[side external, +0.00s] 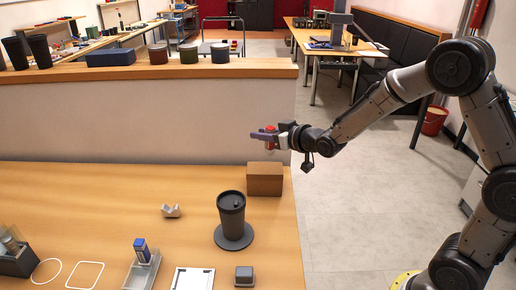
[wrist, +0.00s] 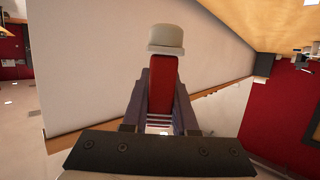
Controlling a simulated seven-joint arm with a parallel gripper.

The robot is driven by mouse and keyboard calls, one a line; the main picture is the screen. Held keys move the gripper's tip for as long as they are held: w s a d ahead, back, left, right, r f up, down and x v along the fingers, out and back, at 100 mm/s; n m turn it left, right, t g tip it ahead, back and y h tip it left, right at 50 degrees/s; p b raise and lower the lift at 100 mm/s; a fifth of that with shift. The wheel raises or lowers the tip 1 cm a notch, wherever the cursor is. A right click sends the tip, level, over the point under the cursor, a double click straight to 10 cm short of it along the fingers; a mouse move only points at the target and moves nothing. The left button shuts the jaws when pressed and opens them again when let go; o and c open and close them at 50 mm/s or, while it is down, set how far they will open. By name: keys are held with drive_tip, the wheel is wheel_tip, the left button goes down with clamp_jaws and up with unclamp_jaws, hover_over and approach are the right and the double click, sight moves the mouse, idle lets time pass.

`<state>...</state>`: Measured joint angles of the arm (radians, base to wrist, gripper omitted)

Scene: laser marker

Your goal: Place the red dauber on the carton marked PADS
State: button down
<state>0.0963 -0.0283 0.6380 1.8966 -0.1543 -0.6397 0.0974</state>
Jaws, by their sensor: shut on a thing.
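My gripper (side external: 266,135) is shut on the red dauber (side external: 270,128), holding it in the air in front of the low wall. In the wrist view the red dauber (wrist: 163,78) sits between the two purple fingers of my gripper (wrist: 161,95), with its pale cap pointing up in the picture. A brown carton (side external: 265,178) stands on the wooden table at the back right corner, below my gripper in the side view, with a clear gap between them. No PADS lettering can be read on it. The carton does not show in the wrist view.
A dark tumbler (side external: 231,208) stands on a round dark base near the carton. A small pale holder (side external: 171,211), a blue stamp (side external: 141,250), a white framed plate (side external: 193,279) and a small dark block (side external: 244,274) are on the table. The low wall (side external: 150,120) rises behind.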

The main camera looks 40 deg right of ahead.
drive_tip(key=shift+w+f, duration=0.85)
drive_tip(key=shift+f, duration=0.15)
drive_tip(key=shift+w+f, duration=0.15)
drive_tip(key=shift+f, duration=1.6)
drive_tip(key=shift+f, duration=0.1)
drive_tip(key=c, duration=0.7)
unclamp_jaws()
